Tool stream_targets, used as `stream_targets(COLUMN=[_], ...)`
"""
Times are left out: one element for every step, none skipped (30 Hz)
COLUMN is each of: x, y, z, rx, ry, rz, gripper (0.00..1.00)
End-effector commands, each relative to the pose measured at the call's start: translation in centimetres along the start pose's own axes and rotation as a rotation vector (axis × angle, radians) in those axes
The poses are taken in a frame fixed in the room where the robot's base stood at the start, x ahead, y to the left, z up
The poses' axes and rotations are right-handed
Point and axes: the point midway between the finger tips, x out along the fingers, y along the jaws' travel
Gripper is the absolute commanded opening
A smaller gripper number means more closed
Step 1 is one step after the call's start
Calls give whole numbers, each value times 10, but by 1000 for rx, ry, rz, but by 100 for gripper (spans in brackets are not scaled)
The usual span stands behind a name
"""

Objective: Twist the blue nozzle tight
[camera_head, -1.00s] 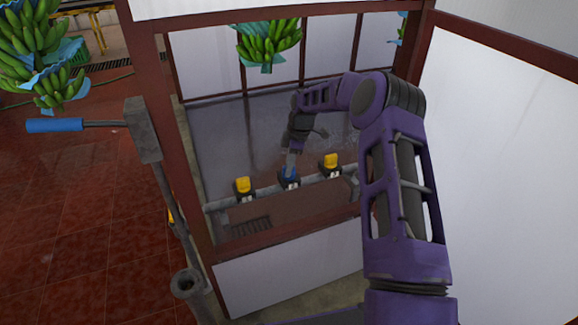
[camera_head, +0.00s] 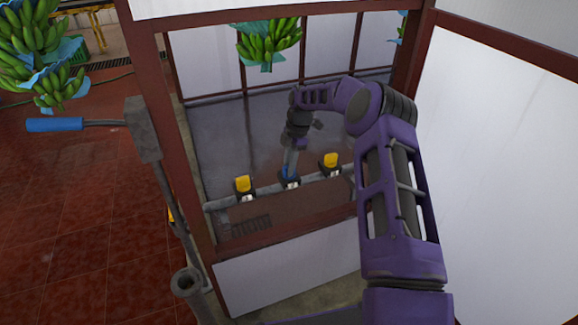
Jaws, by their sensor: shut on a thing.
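The blue nozzle (camera_head: 286,173) sits on a grey pipe (camera_head: 265,190) inside the booth, between two yellow nozzles, one on the left (camera_head: 243,184) and one on the right (camera_head: 331,160). My gripper (camera_head: 289,170) reaches down from above and is shut on the blue nozzle. The gripper's fingers hide part of the nozzle, and its thread is too small to see. My purple arm (camera_head: 400,200) comes in from the lower right and bends over the booth's front wall.
Red-brown frame posts and a low white front panel (camera_head: 290,275) bound the booth. A banana bunch (camera_head: 268,42) hangs at its back. A lever with a blue handle (camera_head: 54,125) stands left of the booth. A drain grate (camera_head: 250,227) lies near the pipe.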

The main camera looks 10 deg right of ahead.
Motion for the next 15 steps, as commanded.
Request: stream_targets(x=[3, 3, 3, 3, 3, 3, 3, 3, 2, 2, 2, 2, 2, 2, 2], y=[-2, -2, -2, -2, -2, -2, -2, -2, -1, -1, -1, -1, -1, -1, -1], z=[1, 1, 1, 1, 0, 1, 0, 0, 0, 0, 0, 0, 0, 0, 0], rx=[1, 2, 2, 2, 3, 3, 3, 3, 4, 4, 4, 4, 4, 4, 4], ry=[0, 0, 0, 0, 0, 0, 0, 0, 0, 0, 0, 0, 0, 0, 0], rz=[-5, -5, -5, -5, -5, -5, -5, -4, -4, -4, -3, -3, -3, -2, -2], gripper=[0, 0, 0, 0, 0, 28, 33, 39, 46, 51, 57, 57, 57, 57, 57])
